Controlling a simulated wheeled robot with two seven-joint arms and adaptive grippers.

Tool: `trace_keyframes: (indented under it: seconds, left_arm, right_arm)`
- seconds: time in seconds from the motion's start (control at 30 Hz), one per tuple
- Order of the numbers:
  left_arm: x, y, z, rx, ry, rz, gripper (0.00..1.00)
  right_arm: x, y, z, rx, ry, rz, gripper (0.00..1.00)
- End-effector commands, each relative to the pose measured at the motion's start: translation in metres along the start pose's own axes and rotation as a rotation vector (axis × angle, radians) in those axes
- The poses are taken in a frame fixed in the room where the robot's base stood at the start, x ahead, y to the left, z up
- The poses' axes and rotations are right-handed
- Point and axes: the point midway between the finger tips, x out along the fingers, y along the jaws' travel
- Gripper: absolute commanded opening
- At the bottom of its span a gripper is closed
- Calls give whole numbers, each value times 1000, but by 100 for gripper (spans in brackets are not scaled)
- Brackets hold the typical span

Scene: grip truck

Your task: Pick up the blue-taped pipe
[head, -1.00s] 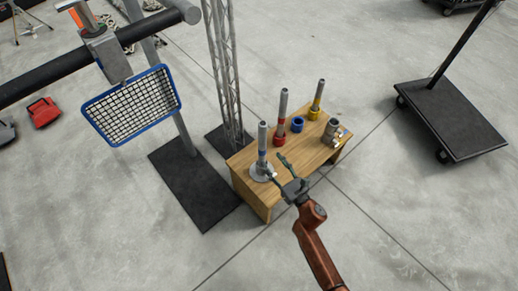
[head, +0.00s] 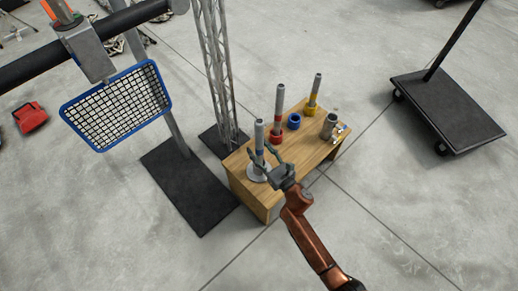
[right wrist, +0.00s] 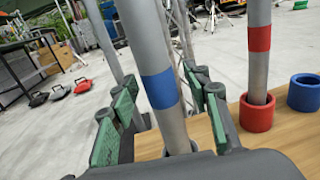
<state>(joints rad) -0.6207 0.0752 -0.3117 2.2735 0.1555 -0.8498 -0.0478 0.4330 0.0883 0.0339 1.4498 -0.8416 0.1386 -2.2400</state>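The blue-taped pipe (head: 259,134) is grey and stands upright at the near left end of the wooden table, on a pale round base (head: 257,175). In the right wrist view its blue band (right wrist: 161,90) shows between my fingers. My right gripper (head: 259,151) is open, with a finger on each side of the pipe. Gaps show between the pipe and both fingers in the right wrist view (right wrist: 163,98). My left gripper is not in view.
On the wooden table (head: 310,150) stand a red-taped pipe (head: 279,101) in a red holder, an empty blue holder (head: 294,121), a yellow-taped pipe (head: 316,88) and a grey cylinder (head: 328,126). A lattice truss (head: 213,70) rises behind the table. A cart (head: 448,112) stands right.

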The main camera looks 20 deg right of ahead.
Motion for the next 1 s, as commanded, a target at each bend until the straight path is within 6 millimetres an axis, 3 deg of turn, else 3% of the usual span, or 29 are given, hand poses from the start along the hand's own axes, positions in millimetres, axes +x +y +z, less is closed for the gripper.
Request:
trace_keyframes:
  seconds: [0.6, 1.0]
  left_arm:
    - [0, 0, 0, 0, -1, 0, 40]
    - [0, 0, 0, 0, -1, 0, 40]
  right_arm:
    - [0, 0, 0, 1, 0, 0, 0]
    - [0, 0, 1, 1, -2, 1, 0]
